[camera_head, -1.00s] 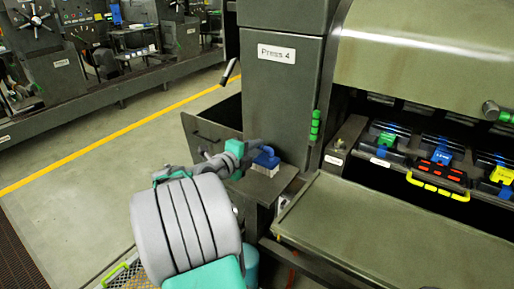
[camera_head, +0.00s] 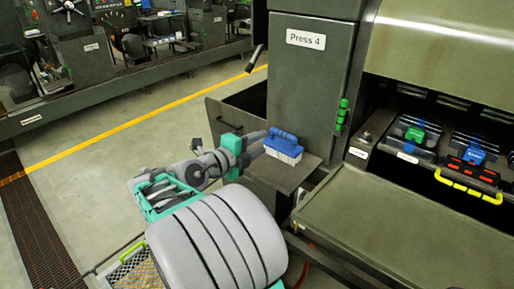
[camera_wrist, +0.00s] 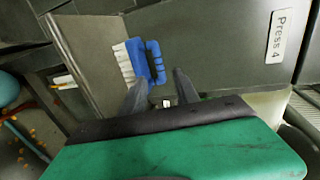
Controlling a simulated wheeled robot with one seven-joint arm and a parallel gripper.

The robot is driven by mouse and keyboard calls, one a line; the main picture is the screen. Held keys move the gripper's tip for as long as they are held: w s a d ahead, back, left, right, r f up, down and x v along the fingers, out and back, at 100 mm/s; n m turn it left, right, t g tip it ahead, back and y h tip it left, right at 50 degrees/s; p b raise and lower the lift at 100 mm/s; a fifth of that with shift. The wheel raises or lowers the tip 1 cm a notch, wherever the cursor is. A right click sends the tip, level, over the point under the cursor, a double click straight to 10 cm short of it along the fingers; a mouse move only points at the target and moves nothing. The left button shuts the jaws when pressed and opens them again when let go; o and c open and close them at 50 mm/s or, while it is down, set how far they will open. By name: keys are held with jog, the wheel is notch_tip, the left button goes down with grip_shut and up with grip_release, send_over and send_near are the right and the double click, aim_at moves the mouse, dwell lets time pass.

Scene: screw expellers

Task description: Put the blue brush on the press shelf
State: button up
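The blue brush (camera_head: 284,145) with white bristles stands bristles-down at the shelf (camera_head: 287,178) on the side of the Press 4 machine. In the wrist view the brush (camera_wrist: 140,62) is just beyond my fingertips, its blue handle facing the gap between them. In the head view my gripper (camera_head: 258,146) reaches in from the left, close to the brush handle. Whether a finger touches the handle is unclear.
The Press 4 cabinet (camera_head: 310,80) rises right behind the shelf. A wide sloped panel (camera_head: 410,225) and a row of coloured-handled parts (camera_head: 468,165) are at the right. The floor at left is clear.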

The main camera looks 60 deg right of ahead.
jog(key=w+a+f+n+t+y, duration=0.35)
jog(key=w+a+f+n, duration=0.2)
jog(key=a+n, duration=0.35)
jog(key=w+a+f+n+t+y, duration=0.3)
jog(key=w+a+f+n+y, duration=0.25)
jog(key=a+n, duration=0.4)
jog(key=s+a+f+n+y, duration=0.1)
jog(key=a+n+y, duration=0.1)
jog(key=a+n, duration=0.4)
jog(key=s+a+f+n+g+y, duration=0.1)
jog(key=s+a+n+y, duration=0.1)
jog(key=a+n, duration=0.5)
jog(key=s+a+f+n+y, duration=0.1)
jog(key=a+n+y, duration=0.1)
jog(key=a+n, duration=0.4)
jog(key=a, duration=0.4)
jog(key=shift+s+f+y, duration=0.25)
jog(key=shift+f+y, duration=0.05)
jog(key=shift+f, duration=0.05)
jog(key=shift+a+n+g, duration=0.1)
jog(key=shift+n+g, duration=0.15)
